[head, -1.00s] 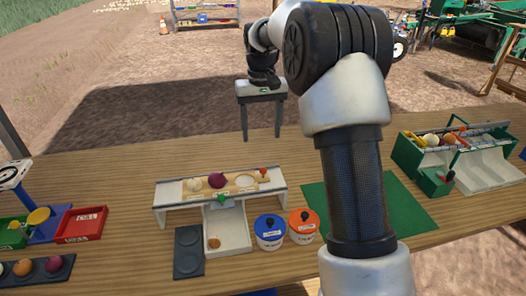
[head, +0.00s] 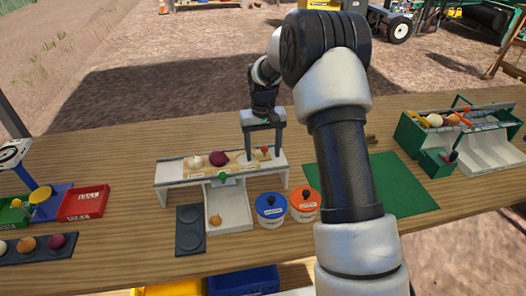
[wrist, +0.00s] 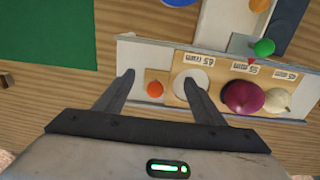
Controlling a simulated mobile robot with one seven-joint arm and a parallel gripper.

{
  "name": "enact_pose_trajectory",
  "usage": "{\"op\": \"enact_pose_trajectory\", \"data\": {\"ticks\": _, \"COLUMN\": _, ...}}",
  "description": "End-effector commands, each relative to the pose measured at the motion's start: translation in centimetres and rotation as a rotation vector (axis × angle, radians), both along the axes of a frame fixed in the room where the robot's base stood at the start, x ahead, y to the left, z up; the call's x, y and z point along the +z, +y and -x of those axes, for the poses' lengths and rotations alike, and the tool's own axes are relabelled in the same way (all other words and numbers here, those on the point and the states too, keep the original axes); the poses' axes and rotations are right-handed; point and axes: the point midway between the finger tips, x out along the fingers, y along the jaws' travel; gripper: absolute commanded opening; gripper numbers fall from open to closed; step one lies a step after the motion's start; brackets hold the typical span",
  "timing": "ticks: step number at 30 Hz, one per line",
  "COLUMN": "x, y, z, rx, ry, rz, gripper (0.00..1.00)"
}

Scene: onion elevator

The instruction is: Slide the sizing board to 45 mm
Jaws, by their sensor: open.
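The wooden sizing board (head: 232,163) lies in a pale rail frame (head: 171,181). In the wrist view the board (wrist: 212,92) has labels reading 65, 55 and 45 mm, upside down. The 65 mm hole (wrist: 190,80) is empty; a purple onion (wrist: 243,97) sits at 55 and a cream onion (wrist: 277,101) at 45. A red pointer tip by the green knob (wrist: 264,47) is near the 55 label. An orange-red knob (wrist: 154,89) stands at the board's end. My gripper (wrist: 160,80) is open, its fingers on either side of this knob; contact is unclear.
A white chute (head: 230,208) with a small onion runs out in front. Blue-lidded (head: 270,205) and orange-lidded (head: 304,200) tubs stand close to its right. A dark tray (head: 190,229) lies left. A green mat (head: 400,180) is clear on the right.

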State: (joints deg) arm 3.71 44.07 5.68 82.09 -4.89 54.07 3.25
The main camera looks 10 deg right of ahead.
Motion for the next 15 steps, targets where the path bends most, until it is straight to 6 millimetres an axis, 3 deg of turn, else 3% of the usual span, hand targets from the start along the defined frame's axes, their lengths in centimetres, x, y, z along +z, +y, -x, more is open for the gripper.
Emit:
{"op": "enact_pose_trajectory", "data": {"ticks": 9, "x": -0.27, "y": 0.01, "z": 0.00, "rx": 0.000, "ry": 0.000, "rz": 0.000, "gripper": 0.63}}
{"op": "enact_pose_trajectory", "data": {"ticks": 15, "x": -0.25, "y": 0.00, "z": 0.00, "rx": 0.000, "ry": 0.000, "rz": 0.000, "gripper": 0.29}}
